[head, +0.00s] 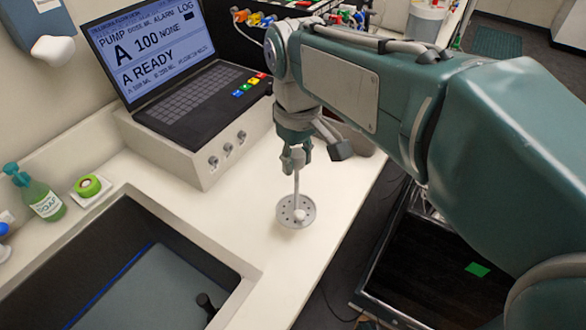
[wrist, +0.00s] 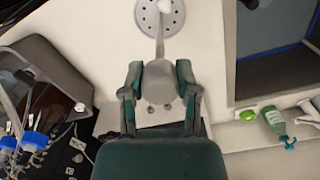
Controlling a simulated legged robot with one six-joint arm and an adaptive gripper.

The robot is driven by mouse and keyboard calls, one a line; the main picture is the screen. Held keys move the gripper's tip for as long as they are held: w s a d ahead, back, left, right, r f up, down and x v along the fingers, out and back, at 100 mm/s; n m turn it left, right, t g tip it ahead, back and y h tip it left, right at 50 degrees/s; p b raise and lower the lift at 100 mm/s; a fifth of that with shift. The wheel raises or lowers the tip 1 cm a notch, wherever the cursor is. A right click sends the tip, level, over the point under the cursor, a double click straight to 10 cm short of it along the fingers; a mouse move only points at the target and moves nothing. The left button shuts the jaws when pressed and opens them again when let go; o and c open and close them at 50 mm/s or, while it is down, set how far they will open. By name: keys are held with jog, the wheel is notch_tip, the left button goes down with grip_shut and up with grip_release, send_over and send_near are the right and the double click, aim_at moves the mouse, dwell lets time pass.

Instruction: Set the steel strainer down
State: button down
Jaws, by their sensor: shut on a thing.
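The steel strainer (head: 296,212) is a round perforated disc on an upright stem with a knob at its centre. My gripper (head: 296,158) is shut on the top of its stem, with the disc hanging below. In the head view the disc is over the white counter (head: 225,215), close to its right edge. I cannot tell whether the disc touches the counter. In the wrist view the strainer's disc (wrist: 160,15) is at the top, partly cut off, and my gripper's two fingers (wrist: 160,90) are on either side of its grey handle.
A laptop-like pump console (head: 190,90) stands on a white base behind. A sunken basin (head: 130,270) opens at front left. The counter drops off at right. Some counter around the strainer is clear.

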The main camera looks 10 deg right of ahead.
aim_at(296, 188)
jog(key=shift+w+a+f, duration=0.1)
jog(key=shift+w+f, duration=0.65)
jog(key=shift+f, duration=0.1)
jog(key=shift+w+f, duration=0.2)
jog(key=shift+f, duration=0.85)
jog(key=shift+w+f, duration=0.2)
jog(key=shift+f, duration=0.9)
jog(key=shift+c, duration=1.8)
grip_release()
jog(key=shift+a, duration=0.1)
